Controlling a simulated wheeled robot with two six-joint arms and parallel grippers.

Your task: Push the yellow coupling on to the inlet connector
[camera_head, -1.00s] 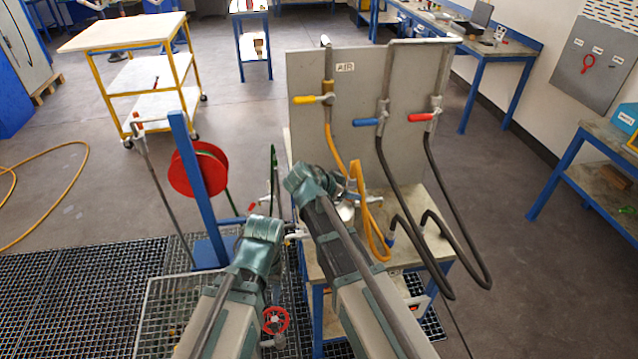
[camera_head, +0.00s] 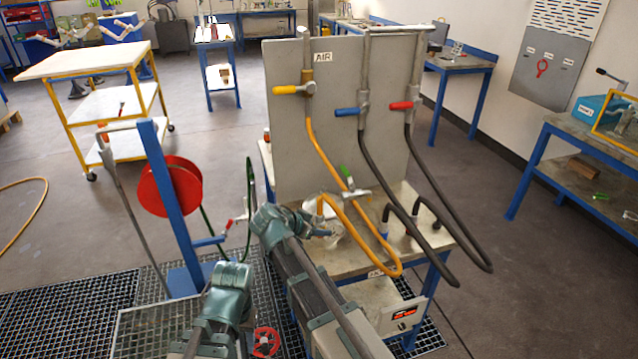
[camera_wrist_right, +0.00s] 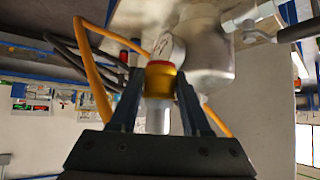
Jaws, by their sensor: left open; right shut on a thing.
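The yellow coupling (camera_wrist_right: 160,80) shows in the right wrist view as a gold band with a red ring above and a silver part below. My right gripper (camera_wrist_right: 158,92) is shut on it. Its upper end is close to a pale marked piece (camera_wrist_right: 168,47) beside the silver vessel (camera_wrist_right: 210,68); I cannot tell whether they touch. I cannot make out the inlet connector for certain. In the head view my right gripper (camera_head: 322,232) is at the near left of the bench, partly hidden by its wrist. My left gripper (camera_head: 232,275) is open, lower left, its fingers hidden.
The yellow hose (camera_head: 360,235) hangs in a loop from the yellow-handled valve (camera_head: 295,90) on the AIR panel (camera_head: 340,125). Two black hoses (camera_head: 440,205) hang to its right. A red reel (camera_head: 168,187) on a blue post stands left. A metal bar (camera_wrist_right: 285,30) crosses the wrist view's upper right.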

